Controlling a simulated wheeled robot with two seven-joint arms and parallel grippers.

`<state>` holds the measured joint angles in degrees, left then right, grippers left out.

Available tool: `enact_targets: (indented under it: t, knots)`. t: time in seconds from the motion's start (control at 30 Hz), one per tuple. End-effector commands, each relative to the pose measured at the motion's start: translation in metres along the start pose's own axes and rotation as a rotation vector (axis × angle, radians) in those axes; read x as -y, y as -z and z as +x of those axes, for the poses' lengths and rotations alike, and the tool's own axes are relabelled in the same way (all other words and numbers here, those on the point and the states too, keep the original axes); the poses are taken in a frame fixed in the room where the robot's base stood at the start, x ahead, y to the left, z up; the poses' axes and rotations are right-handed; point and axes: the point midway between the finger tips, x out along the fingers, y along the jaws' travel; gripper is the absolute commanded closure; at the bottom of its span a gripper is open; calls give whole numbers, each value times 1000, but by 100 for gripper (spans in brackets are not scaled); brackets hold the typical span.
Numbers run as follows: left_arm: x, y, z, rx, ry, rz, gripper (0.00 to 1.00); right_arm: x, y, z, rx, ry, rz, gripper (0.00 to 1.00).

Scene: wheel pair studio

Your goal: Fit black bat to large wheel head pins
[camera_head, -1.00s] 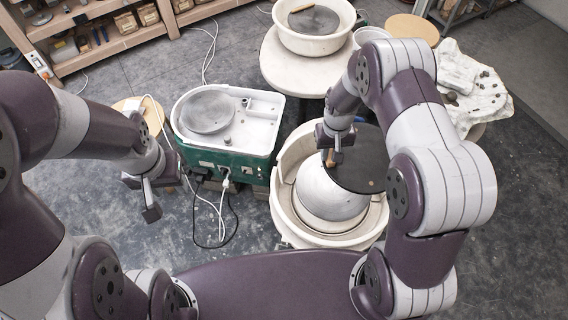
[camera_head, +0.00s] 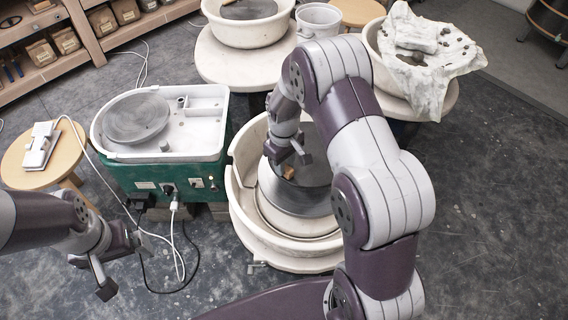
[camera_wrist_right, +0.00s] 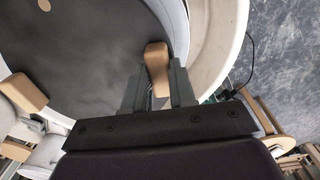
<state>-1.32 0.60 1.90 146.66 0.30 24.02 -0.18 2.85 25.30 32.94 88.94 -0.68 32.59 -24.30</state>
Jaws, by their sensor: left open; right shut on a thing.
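The black bat (camera_head: 316,167) is a dark disc over the large wheel head (camera_head: 292,200), whose grey front part shows below the bat's near edge. Whether the bat rests on it or hovers cannot be told; the pins are hidden. My right gripper (camera_head: 289,158) is shut on a small wooden block (camera_head: 288,172) at the bat's left edge. In the right wrist view the fingers (camera_wrist_right: 158,88) flank this block (camera_wrist_right: 157,62), with the bat (camera_wrist_right: 85,50) filling the left side. My left gripper (camera_head: 94,275) is open and empty at lower left, away from the wheel.
A cream splash pan (camera_head: 243,205) surrounds the wheel head. A green-based small wheel (camera_head: 150,175) stands to the left, with cables on the floor. A wooden stool (camera_head: 22,172) is at far left. Another basin (camera_head: 225,30) and a cloth-covered tub (camera_head: 425,65) stand behind. Floor at right is clear.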

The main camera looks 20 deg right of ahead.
Motion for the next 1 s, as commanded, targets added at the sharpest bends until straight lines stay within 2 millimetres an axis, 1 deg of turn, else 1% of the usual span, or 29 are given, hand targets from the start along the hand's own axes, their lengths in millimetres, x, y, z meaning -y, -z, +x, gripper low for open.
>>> enact_targets:
  t: [0.1,0.2,0.4,0.53,0.63,1.0]
  knots:
    - [0,1,-9,1,0,0,5,0,-1,-4,-1,-3,0,100]
    - [0,0,3,0,0,0,5,0,-1,12,0,-2,0,100]
    - [0,-2,19,1,0,0,5,0,-1,39,-1,-3,0,100]
    - [0,-3,25,1,0,0,5,0,-1,53,-1,-3,1,100]
    - [0,-3,26,1,0,0,5,0,-1,57,-2,-3,1,100]
    - [0,-3,25,1,0,0,5,0,-1,56,-2,-3,1,100]
